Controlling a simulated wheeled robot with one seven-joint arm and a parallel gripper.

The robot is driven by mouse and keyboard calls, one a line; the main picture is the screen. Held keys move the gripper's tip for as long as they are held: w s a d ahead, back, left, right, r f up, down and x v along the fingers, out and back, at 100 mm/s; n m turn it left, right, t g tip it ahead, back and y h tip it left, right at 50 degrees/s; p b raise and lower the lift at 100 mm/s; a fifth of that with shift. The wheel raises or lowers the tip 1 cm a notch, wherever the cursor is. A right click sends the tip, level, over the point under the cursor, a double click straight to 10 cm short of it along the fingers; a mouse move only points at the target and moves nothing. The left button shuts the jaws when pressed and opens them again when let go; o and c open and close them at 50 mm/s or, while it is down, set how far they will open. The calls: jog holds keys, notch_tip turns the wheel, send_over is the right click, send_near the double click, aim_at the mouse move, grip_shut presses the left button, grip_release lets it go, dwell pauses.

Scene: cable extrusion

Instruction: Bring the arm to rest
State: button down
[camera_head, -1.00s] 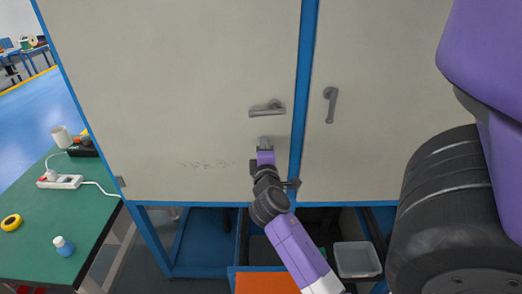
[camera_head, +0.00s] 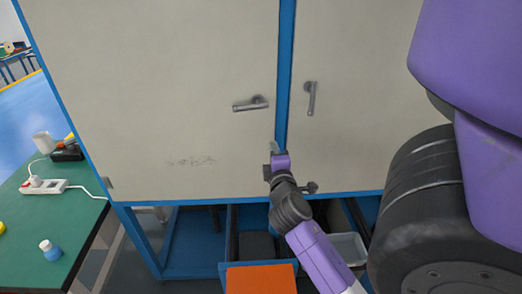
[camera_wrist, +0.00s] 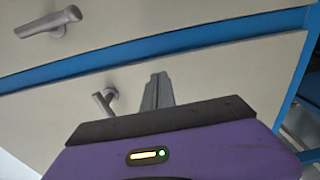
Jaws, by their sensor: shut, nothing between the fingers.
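My gripper (camera_head: 273,147) is at the end of my purple and grey arm, in front of the cabinet. In the head view it is just below and right of the left door's handle, by the blue post between the doors. In the wrist view the grey fingers (camera_wrist: 157,92) are together with nothing between them. The left door (camera_head: 150,90) and the right door (camera_head: 350,120) are shut. The left handle (camera_head: 250,104) lies level and the right handle (camera_head: 311,97) hangs down; my gripper is apart from both.
A green table (camera_head: 30,225) at the left holds a white power strip (camera_head: 45,186) and a blue bottle (camera_head: 50,250). Below the doors are an orange panel (camera_head: 260,279) and a clear bin (camera_head: 348,250).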

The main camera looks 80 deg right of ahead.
jog(key=shift+s, duration=1.05)
